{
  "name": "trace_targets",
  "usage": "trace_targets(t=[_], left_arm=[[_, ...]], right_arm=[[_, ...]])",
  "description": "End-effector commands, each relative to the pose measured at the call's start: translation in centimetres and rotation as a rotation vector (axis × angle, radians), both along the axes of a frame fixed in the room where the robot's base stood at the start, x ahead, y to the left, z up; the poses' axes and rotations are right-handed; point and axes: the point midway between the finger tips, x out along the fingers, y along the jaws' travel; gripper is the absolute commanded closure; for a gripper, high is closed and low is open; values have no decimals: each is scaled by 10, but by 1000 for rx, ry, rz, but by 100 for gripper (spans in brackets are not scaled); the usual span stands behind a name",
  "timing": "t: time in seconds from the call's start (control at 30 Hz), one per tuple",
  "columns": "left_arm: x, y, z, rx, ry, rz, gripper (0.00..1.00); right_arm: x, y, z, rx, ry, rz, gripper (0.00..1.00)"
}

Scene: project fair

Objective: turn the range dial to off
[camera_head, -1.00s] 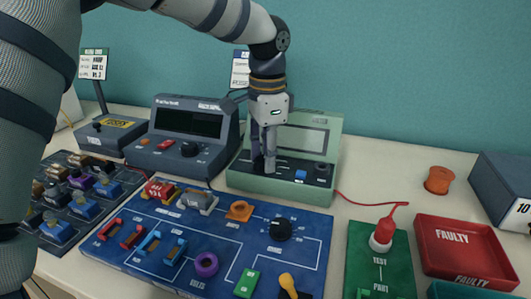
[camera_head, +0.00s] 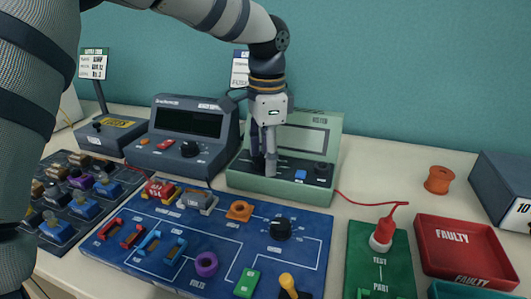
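The green meter (camera_head: 240,182) with a pale screen (camera_head: 304,139) stands at the back middle of the table. Its sloping panel has a blue button (camera_head: 300,175) and a black knob (camera_head: 321,168) on the right. My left gripper (camera_head: 264,171) points straight down at the left part of this panel, with its fingertips at panel height. The fingers look close together and hide that spot. A range dial cannot be made out there, and I cannot tell whether the fingers hold one. My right gripper is not in view.
A grey bench unit (camera_head: 187,130) stands left of the meter. The blue circuit board (camera_head: 310,222) with several parts lies in front. A red lead (camera_head: 365,202) runs right to a red probe (camera_head: 385,231). A red tray (camera_head: 464,252) and orange spool (camera_head: 438,180) are at right.

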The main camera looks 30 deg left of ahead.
Motion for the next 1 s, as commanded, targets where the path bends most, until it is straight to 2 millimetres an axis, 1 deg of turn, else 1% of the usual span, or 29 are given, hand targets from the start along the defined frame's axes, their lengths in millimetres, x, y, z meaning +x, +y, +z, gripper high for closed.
trace_targets(t=[0.1, 0.17, 0.27, 0.4, 0.5, 0.6, 0.73, 1.0], left_arm=[[0, 0, 1, 0, -1, 0, 48], [1, 0, 7, -1, -4, 1, 48], [0, -1, 29, 1, -6, 1, 48], [-2, -3, 68, 1, -6, 2, 48], [-3, -4, 92, 2, -6, 0, 48], [-3, -4, 109, 1, -4, 1, 48], [-4, -5, 119, 1, -1, -1, 48], [-5, -5, 120, 0, 0, -1, 48]], right_arm=[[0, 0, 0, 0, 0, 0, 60], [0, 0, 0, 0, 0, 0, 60], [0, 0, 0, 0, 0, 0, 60], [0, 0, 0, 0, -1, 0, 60], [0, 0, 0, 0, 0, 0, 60], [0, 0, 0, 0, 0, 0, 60], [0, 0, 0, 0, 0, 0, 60], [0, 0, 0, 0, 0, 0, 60]])
